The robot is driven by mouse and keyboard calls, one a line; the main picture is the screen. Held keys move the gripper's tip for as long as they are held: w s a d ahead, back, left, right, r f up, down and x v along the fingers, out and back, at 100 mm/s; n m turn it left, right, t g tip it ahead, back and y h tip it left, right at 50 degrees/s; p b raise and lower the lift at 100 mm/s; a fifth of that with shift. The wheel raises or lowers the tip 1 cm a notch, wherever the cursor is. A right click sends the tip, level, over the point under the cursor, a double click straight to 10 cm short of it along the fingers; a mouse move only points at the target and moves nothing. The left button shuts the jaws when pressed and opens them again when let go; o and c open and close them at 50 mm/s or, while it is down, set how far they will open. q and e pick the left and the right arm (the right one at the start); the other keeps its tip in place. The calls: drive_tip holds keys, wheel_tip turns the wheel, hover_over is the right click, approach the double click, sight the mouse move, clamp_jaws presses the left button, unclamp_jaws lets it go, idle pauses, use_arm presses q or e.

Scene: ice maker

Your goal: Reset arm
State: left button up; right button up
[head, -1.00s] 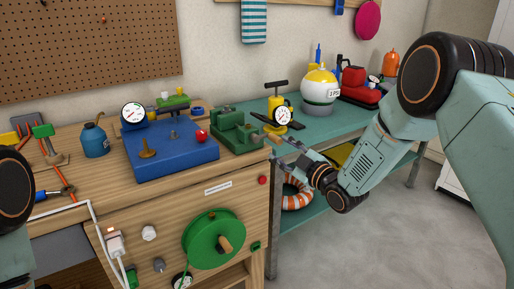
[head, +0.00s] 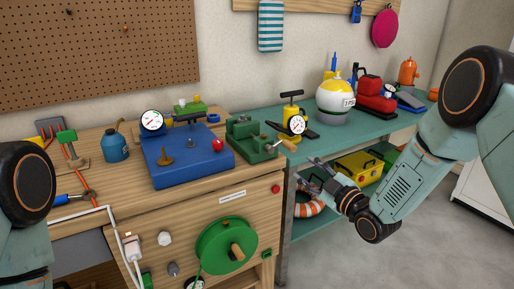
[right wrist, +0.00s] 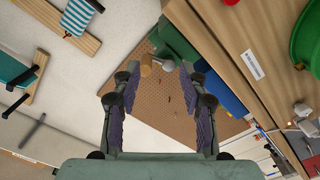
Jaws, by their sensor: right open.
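My right gripper (head: 312,175) is open and empty in the head view, in front of the green bench and below the wooden handle (head: 288,146) of the green vise (head: 250,140). A gap shows between the fingers and that handle. In the right wrist view the two fingers stand wide apart around empty space (right wrist: 160,95), and the wooden handle (right wrist: 146,66) shows beyond them near the green vise body (right wrist: 176,42). Part of my left arm shows at the left edge of the head view; its gripper is out of frame.
The wooden workbench (head: 225,185) carries a blue machine (head: 190,160) with a gauge and a red knob. A green reel (head: 222,245) is on its front. The green bench (head: 350,128) holds a yellow pump and a white-yellow ball (head: 335,98). Open floor (head: 400,255) lies at right.

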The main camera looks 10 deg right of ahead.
drive_tip(key=s+f+m+g+h, duration=0.4)
drive_tip(key=s+f+m+g, duration=0.5)
drive_tip(key=s+f, duration=0.75)
drive_tip(key=s+f+m+g, duration=0.1)
drive_tip(key=s+f+g, duration=0.1)
drive_tip(key=s, duration=0.7)
drive_tip(key=s+a+f+m+g+h, duration=0.1)
drive_tip(key=s+f+g, duration=0.2)
drive_tip(key=s, duration=0.7)
drive_tip(key=s+f+m+g+h, duration=0.1)
drive_tip(key=s+f, duration=0.4)
drive_tip(key=s, duration=0.5)
drive_tip(key=shift+s+a+m+g, duration=0.15)
drive_tip(key=shift+a+m+g, duration=0.3)
drive_tip(key=shift+g, duration=0.45)
drive_tip(key=shift+d, duration=0.1)
drive_tip(key=shift+c, duration=0.3)
